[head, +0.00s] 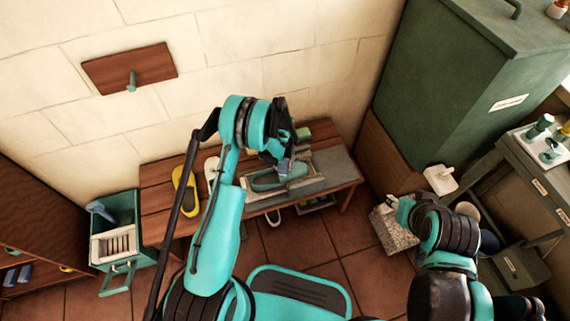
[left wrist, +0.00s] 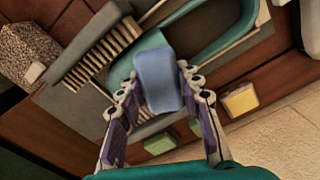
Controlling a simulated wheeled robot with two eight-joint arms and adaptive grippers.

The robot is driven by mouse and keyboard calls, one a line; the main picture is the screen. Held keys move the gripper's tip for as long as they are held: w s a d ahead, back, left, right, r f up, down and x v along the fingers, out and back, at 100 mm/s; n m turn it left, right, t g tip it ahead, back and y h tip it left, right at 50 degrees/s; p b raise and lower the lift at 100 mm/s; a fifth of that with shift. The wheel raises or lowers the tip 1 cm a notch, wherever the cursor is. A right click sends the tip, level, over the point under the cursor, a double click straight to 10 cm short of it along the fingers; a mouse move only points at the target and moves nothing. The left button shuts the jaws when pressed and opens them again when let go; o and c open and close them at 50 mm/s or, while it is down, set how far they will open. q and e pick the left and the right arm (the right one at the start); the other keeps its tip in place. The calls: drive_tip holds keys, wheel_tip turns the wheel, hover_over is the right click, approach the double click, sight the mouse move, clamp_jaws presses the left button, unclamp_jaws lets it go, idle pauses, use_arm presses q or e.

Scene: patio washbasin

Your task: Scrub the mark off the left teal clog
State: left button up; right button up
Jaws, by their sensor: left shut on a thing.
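The teal clog (head: 265,183) lies in a shallow tray (head: 252,195) on the bench. It also shows in the left wrist view (left wrist: 232,42), behind the jaws. My left gripper (head: 287,163) is over the clog. Its two fingers (left wrist: 160,92) are shut on a blue sponge-like block (left wrist: 157,78). The block overlaps the clog's edge in the wrist view; I cannot tell whether they touch. No mark on the clog is clear to me. My right gripper (head: 396,205) is at the lower right, away from the bench, and too small to read.
A green block (left wrist: 158,144) and a yellow block (left wrist: 240,99) lie nearby. A yellow clog (head: 185,192) and a white shoe (head: 212,170) stand left on the wooden bench (head: 155,172). A green cabinet (head: 440,90) stands right.

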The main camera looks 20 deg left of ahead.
use_arm(q)
drive_tip(key=shift+a+r, duration=0.1)
drive_tip(key=shift+r, duration=0.3)
drive_tip(key=shift+r+p, duration=1.15)
drive_tip(key=shift+r, duration=0.9)
